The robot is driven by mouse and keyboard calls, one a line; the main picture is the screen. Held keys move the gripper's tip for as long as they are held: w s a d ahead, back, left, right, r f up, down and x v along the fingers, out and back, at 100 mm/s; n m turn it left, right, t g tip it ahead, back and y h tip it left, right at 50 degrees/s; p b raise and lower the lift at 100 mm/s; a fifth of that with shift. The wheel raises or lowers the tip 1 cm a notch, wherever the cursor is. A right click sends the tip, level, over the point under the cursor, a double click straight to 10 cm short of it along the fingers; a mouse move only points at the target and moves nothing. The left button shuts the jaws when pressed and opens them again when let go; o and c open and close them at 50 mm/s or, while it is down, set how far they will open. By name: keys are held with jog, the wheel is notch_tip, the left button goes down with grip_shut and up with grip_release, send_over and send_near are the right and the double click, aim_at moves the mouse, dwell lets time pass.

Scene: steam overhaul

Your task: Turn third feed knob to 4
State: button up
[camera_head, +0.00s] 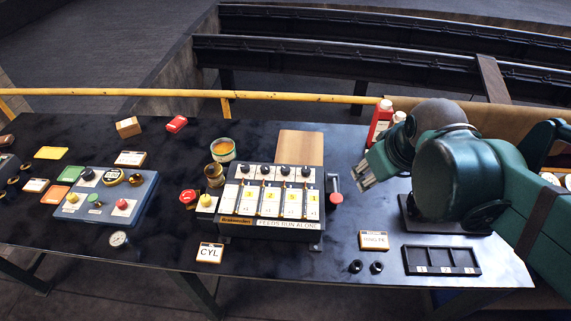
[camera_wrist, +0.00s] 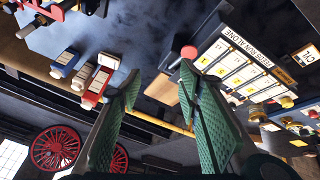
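The feed box (camera_head: 268,232) stands near the middle of the bench, with a row of several black knobs along its upper back edge. The third knob from the left (camera_head: 285,171) sits above a white-and-yellow plate; its setting is too small to read. In the wrist view the feed box (camera_wrist: 245,68) shows upper right, its yellow and white number plates tilted. My gripper (camera_head: 364,178) is to the right of the box, apart from it, above the bench. In the wrist view its two green fingers (camera_wrist: 160,82) are spread with nothing between them.
A red-topped lever (camera_head: 335,198) stands at the box's right side, between it and my gripper. A wooden block (camera_head: 300,147) is behind the box. Red and white bottles (camera_head: 379,122) stand behind my gripper. A blue panel (camera_head: 105,200) lies left; a black tray (camera_head: 441,260) lies front right.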

jog(key=w+a+n+g+p, duration=0.1)
jog(key=w+a+n+p, duration=0.1)
jog(key=w+a+n, duration=0.35)
jog(key=n+g+p, duration=0.4)
jog(key=n+p, duration=0.1)
jog(key=n, duration=0.8)
send_near(285, 168)
jog(key=shift+d+f, duration=0.25)
jog(key=shift+w+a+f+n, duration=0.1)
jog(key=shift+a+f+n, duration=0.15)
jog(key=shift+a+f, duration=0.1)
jog(key=shift+f+p, duration=0.35)
jog(key=shift+f, duration=3.5)
jog(key=c, duration=0.9)
